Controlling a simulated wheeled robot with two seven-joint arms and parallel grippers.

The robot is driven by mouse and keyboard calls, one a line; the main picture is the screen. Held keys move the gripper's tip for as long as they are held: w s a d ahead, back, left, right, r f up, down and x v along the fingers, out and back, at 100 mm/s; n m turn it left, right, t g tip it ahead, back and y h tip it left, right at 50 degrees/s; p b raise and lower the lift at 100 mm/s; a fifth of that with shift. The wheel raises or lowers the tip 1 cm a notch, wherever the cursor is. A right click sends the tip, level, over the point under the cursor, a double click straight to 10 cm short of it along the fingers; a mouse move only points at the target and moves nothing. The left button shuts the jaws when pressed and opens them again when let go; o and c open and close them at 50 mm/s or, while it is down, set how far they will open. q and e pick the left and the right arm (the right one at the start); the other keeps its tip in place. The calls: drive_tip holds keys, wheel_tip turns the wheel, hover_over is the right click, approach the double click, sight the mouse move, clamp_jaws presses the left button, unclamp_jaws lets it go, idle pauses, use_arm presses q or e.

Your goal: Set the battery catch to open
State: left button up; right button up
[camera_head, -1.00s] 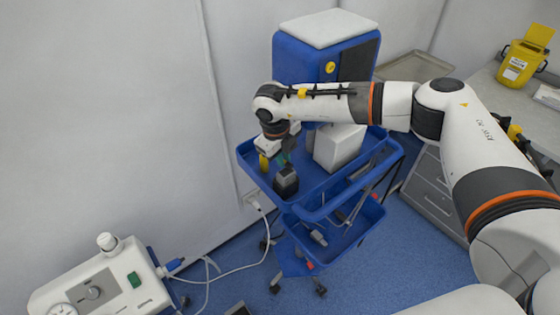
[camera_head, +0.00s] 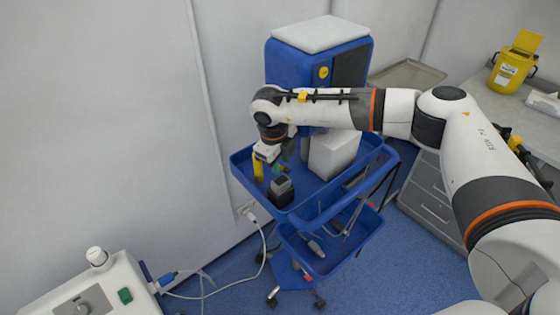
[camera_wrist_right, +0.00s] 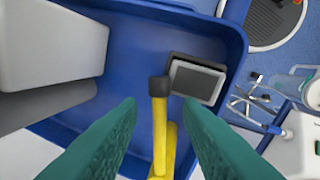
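A yellow upright piece (camera_head: 258,167) stands in the upper blue tray of the trolley, beside a black block with a grey top (camera_head: 281,190). In the right wrist view the yellow piece (camera_wrist_right: 160,125) has a black tip, and the block (camera_wrist_right: 196,80) is just beyond it. I cannot pick out the battery catch or its setting. My right gripper (camera_head: 280,163) points down over the tray. In the wrist view its teal fingers (camera_wrist_right: 158,108) are apart, with the yellow piece showing between them and gaps on both sides. My left gripper is not in view.
A white box (camera_head: 334,152) stands in the tray (camera_head: 310,192), right of my gripper. A blue cabinet with a white top (camera_head: 318,65) rises behind. A lower tray (camera_head: 335,262) holds small tools. A white device (camera_head: 85,292) with cables is at lower left. A wall borders the trolley's left.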

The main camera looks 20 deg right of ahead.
wheel_tip(320, 180, up, 12)
drive_tip(key=s+a+b, duration=0.1)
drive_tip(key=a+b, duration=0.1)
drive_tip(key=b, duration=0.2)
drive_tip(key=shift+s+f+b, duration=0.2)
drive_tip(key=shift+b, duration=0.15)
